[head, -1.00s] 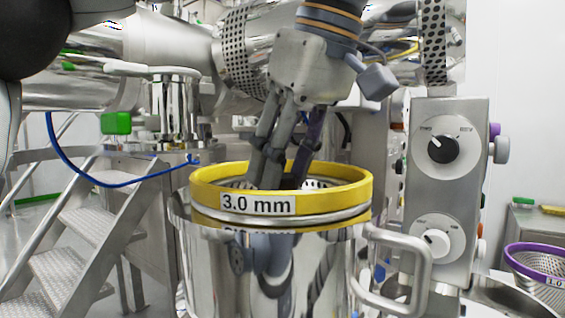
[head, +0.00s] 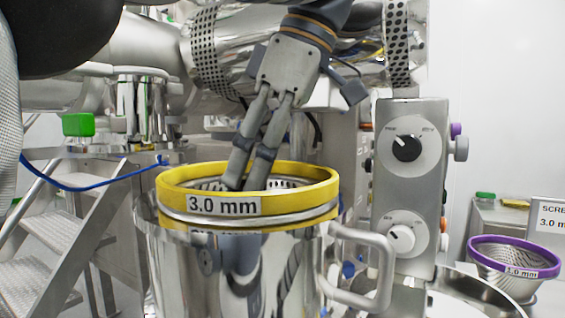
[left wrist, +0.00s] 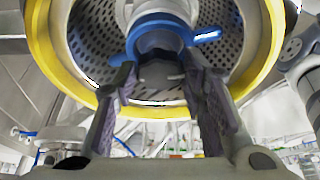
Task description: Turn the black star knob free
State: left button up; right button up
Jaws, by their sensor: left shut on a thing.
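My left gripper (head: 246,178) reaches down from above into the yellow-rimmed screen (head: 209,206), labelled 3.0 mm, on a polished steel housing. Its fingertips are hidden behind the rim in the head view. In the left wrist view my left gripper (left wrist: 160,74) has its fingers on both sides of a dark knob (left wrist: 158,68), closed on it. This appears to be the black star knob; its star shape is hard to make out. Right behind it sits a blue hub (left wrist: 158,24) with side arms, inside the perforated screen (left wrist: 226,45). My right gripper is not in view.
A steel handle (head: 382,270) sticks out right of the housing. A control box (head: 410,185) with two dials stands behind it. A purple-rimmed screen (head: 512,262) rests at the far right. Steel steps (head: 55,235) and a blue hose (head: 95,187) are at left.

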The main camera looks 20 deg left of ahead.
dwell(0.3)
pick_arm(q)
jog(key=o, duration=1.2)
jog(key=shift+c, duration=0.2)
